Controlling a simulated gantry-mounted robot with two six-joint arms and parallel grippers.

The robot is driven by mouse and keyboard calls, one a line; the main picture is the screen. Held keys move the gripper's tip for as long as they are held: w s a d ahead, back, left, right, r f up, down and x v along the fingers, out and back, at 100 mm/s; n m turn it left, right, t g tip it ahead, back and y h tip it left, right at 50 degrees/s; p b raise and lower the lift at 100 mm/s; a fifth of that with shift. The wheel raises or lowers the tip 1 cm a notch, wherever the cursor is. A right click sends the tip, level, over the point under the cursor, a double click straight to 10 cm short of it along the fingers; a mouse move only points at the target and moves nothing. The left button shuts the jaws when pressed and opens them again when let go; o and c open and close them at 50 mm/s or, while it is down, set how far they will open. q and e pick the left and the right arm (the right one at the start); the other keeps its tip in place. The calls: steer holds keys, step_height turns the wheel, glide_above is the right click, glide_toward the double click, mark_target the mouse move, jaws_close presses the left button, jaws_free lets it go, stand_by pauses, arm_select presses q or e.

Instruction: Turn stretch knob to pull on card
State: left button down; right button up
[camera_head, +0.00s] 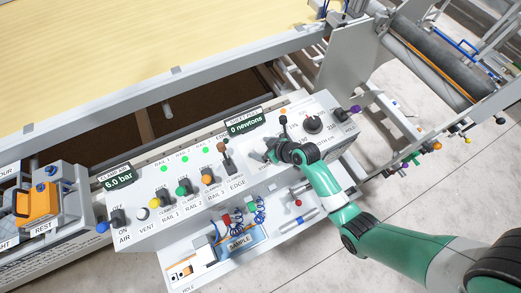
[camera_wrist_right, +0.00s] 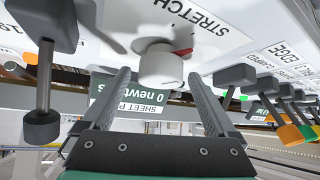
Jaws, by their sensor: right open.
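The stretch knob (camera_wrist_right: 160,66) is round and pale, with a red mark at its base, beside the printed word STRETCH in the right wrist view. My right gripper (camera_wrist_right: 158,76) is open. Its two fingers appear on either side of the knob, with a visible gap on each side, not closed on it. In the head view my right gripper (camera_head: 271,153) is over the control panel (camera_head: 262,172) and hides the knob. The sheet pull display (camera_head: 246,124) reads 0 newtons. My left gripper is not in view.
A lever (camera_head: 283,125) and a dark dial (camera_head: 313,124) stand close to the gripper. An EDGE lever (camera_head: 224,158) and several coloured knobs line the panel to the left. A tray labelled SAMPLE (camera_head: 240,243) lies in front. An orange block (camera_head: 38,203) is far left.

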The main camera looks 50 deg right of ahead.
steer(key=shift+w+f, duration=0.1)
steer(key=shift+w, duration=0.1)
steer(key=c, duration=1.4)
steer(key=shift+o, duration=0.2)
